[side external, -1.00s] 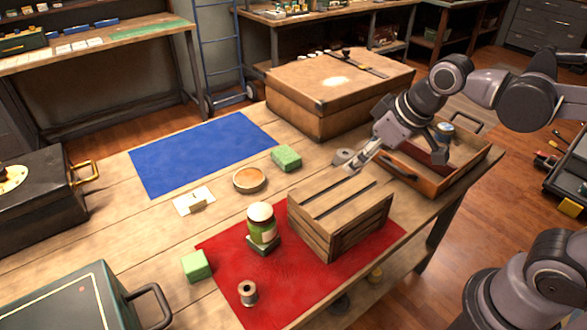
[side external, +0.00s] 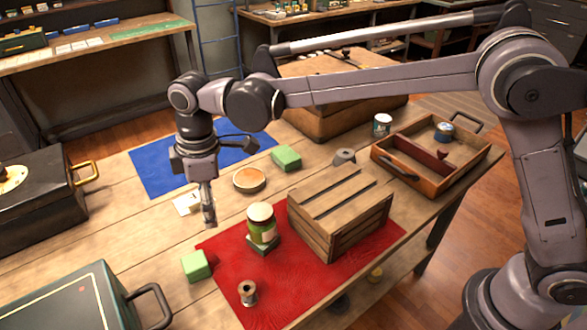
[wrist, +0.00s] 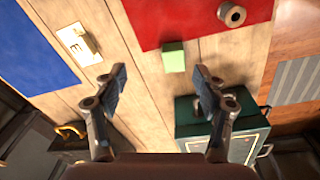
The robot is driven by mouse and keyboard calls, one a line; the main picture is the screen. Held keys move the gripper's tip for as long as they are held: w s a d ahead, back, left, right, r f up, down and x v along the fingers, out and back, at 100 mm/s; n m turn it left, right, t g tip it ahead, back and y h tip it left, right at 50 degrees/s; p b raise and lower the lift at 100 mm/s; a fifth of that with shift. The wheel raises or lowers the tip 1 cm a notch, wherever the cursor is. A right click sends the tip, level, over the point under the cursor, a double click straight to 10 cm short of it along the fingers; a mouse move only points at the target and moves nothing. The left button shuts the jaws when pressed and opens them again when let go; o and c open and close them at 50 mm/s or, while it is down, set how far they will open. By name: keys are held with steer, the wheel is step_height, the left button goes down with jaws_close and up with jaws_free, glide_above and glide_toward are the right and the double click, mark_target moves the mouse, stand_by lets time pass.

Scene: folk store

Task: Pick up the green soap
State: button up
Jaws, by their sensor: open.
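A green block (side external: 196,265), which looks like soap, lies on the wooden table at the left edge of the red mat. It also shows in the wrist view (wrist: 173,56), ahead of my fingers and between their lines. A second green block (side external: 287,158) lies farther back, between the round wooden-looking dish and the big case. A darker green block (side external: 265,246) is partly hidden under a jar on the red mat. My gripper (side external: 209,222) points down above the table, behind the nearer block. In the wrist view its fingers (wrist: 160,84) are open with nothing between them.
A jar (side external: 262,224), a spool (side external: 248,292) and a slatted wooden crate (side external: 335,218) stand on the red mat (side external: 285,295). A green metal case (side external: 70,305) is at the front left. A white card (side external: 186,202) lies behind my gripper. Bare table surrounds the nearer block's left side.

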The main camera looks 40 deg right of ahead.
steer(key=n, duration=0.2)
glide_toward(194, 261)
steer(key=shift+a+f+g+h, duration=0.1)
steer(key=shift+a+g+h, duration=0.2)
steer(key=shift+g, duration=0.1)
steer(key=shift+f, duration=0.35)
step_height(194, 261, down, 5)
steer(key=shift+r, duration=0.1)
steer(key=shift+w+f, duration=0.15)
steer(key=shift+f, duration=1.2)
steer(key=shift+w+f, duration=0.2)
steer(key=shift+f, duration=1.2)
steer(key=c, duration=1.3)
